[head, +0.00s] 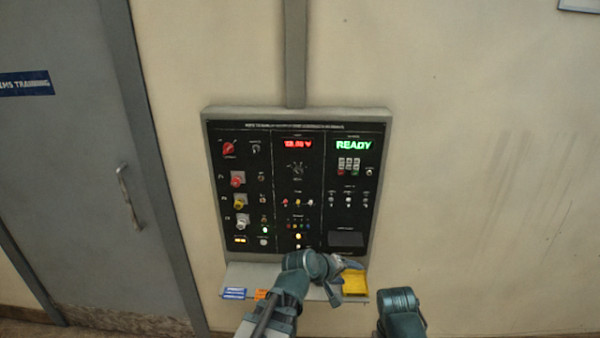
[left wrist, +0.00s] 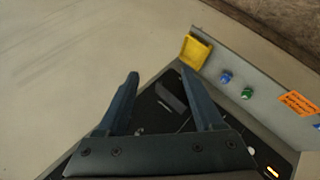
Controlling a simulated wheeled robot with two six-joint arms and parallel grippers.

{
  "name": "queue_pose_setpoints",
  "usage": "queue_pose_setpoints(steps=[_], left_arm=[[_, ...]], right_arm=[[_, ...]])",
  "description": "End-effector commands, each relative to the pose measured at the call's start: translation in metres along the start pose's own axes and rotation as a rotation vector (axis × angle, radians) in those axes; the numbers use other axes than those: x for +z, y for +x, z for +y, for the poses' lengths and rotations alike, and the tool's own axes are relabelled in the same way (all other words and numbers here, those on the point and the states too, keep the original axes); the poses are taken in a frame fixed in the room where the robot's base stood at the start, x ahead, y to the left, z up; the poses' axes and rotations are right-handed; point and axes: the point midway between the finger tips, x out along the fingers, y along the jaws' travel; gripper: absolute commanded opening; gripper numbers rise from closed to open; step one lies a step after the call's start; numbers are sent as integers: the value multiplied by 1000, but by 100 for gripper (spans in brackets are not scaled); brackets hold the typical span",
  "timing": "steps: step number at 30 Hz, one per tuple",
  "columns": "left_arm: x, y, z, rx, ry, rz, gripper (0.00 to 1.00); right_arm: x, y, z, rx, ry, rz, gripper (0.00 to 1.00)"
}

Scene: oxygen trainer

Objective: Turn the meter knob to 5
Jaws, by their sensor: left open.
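The dark meter knob (head: 297,169) sits in the middle column of the panel (head: 378,190), below a red lit meter display (head: 298,142). The knob is small here, and its pointer setting cannot be read. My left gripper (head: 347,266) is low in front of the panel's lower right, near the ledge, well below the knob and apart from it. In the left wrist view its two fingers (left wrist: 159,74) are spread with nothing between them. The knob cannot be made out in that view. My right arm shows at the lower right, but its gripper is out of view.
A ledge (head: 240,272) runs under the panel and carries a yellow tray (head: 355,283), also in the left wrist view (left wrist: 195,50), and blue and orange labels. A green READY display (head: 353,145) is at upper right. A grey door (head: 80,150) stands left; bare wall lies right.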

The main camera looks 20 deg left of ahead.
Motion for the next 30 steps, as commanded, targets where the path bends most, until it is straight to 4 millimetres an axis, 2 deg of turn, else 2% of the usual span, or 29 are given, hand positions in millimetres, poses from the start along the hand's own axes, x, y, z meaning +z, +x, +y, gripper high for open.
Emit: queue_pose_setpoints(steps=[1,3,7,11,15,18,21,30], left_arm=[[-17,-4,20,88,-114,55,68],[-44,-12,46,239,-321,136,68],[-101,-41,79,540,-762,269,68],[-151,-75,78,803,-1185,365,68],[-185,-102,55,1009,-1536,438,68],[-197,-112,39,1101,-1697,471,68],[-202,-118,29,1149,-1782,490,68],[-205,-118,27,1165,-1810,497,68]], right_arm=[[0,-4,0,0,0,0,45],[0,-4,0,0,0,0,45],[0,-4,0,0,0,0,45],[0,-4,0,0,0,0,45],[0,-4,0,0,0,0,45],[0,-4,0,0,0,0,45],[0,-4,0,0,0,0,45],[0,-4,0,0,0,0,45]])
